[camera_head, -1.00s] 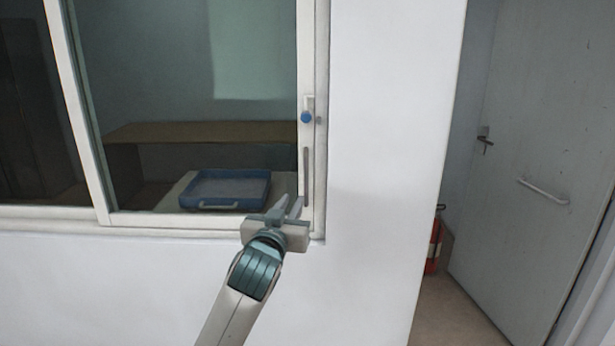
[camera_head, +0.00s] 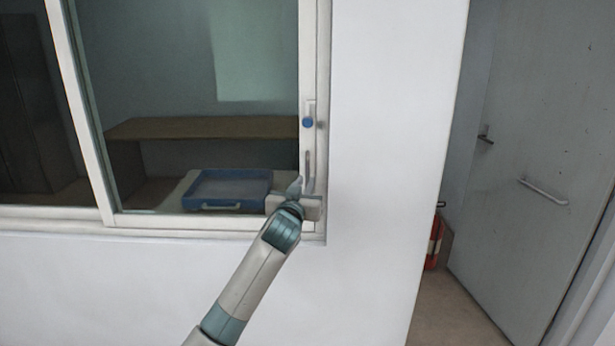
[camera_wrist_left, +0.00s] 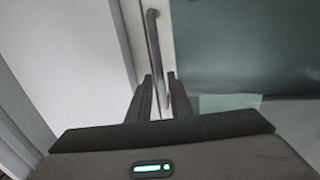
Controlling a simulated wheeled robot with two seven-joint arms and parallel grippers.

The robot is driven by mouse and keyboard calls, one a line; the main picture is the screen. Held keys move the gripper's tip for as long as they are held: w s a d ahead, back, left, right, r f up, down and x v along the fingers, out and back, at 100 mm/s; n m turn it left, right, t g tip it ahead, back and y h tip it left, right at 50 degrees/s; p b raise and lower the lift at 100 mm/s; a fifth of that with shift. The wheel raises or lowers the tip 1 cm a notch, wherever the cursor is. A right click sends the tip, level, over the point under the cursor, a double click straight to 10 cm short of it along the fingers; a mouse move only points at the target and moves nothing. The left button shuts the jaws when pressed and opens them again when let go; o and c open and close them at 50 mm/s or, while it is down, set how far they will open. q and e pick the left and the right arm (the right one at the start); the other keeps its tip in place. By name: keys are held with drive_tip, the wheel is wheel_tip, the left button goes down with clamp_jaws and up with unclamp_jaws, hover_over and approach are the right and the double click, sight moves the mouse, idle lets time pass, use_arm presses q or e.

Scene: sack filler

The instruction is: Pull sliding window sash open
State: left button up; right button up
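The window sash (camera_head: 175,221) is a glass pane in a white frame, with its right stile against the right side of the window frame. A slim grey upright bar handle (camera_head: 308,160) is on that stile, below a blue round knob (camera_head: 307,122). My left gripper (camera_head: 301,185) is at the handle's lower end. In the left wrist view, the two dark fingers (camera_wrist_left: 160,78) are apart, with the handle (camera_wrist_left: 154,45) running between them. A gap shows beside the bar, so the fingers look not closed on it. My right gripper is out of view.
Behind the glass, a blue tray (camera_head: 229,188) sits on a light surface, with a brown shelf (camera_head: 205,128) behind. White wall (camera_head: 385,150) lies right of the window. Further right are a grey door (camera_head: 545,140) and a red extinguisher (camera_head: 435,240).

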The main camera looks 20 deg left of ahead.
sight(307, 180)
use_arm(q)
drive_tip(key=shift+w+a+p, duration=0.15)
drive_tip(key=shift+w+p, duration=0.15)
drive_tip(key=shift+w, duration=1.35)
drive_tip(key=shift+c, duration=0.6)
clamp_jaws()
